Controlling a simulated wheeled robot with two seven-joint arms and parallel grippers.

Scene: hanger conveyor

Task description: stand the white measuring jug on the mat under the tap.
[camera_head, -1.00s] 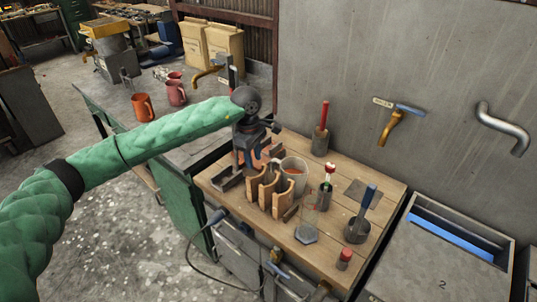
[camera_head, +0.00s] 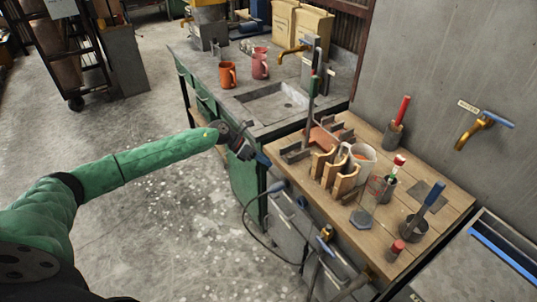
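The white measuring jug (camera_head: 366,164) stands upright on the wooden bench, right behind the tan curved holders, which hide its lower part. Something orange shows inside it. A flat dark grey square, seemingly the mat (camera_head: 429,192), lies bare on the bench to the jug's right. The brass tap with a blue handle (camera_head: 473,134) sticks out from the wall behind it. My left gripper (camera_head: 246,150) is beside the bench's left edge, well left of the jug and not touching it. Its fingers are small and dark, so their opening is unclear. My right gripper is out of view.
A red-handled tool (camera_head: 398,124), a red-capped bottle (camera_head: 391,179), a clear cylinder (camera_head: 368,202), a blue-handled tool in a cup (camera_head: 422,217) and a small red-topped pot (camera_head: 396,247) crowd the bench. A sink counter with an orange mug (camera_head: 227,75) lies beyond.

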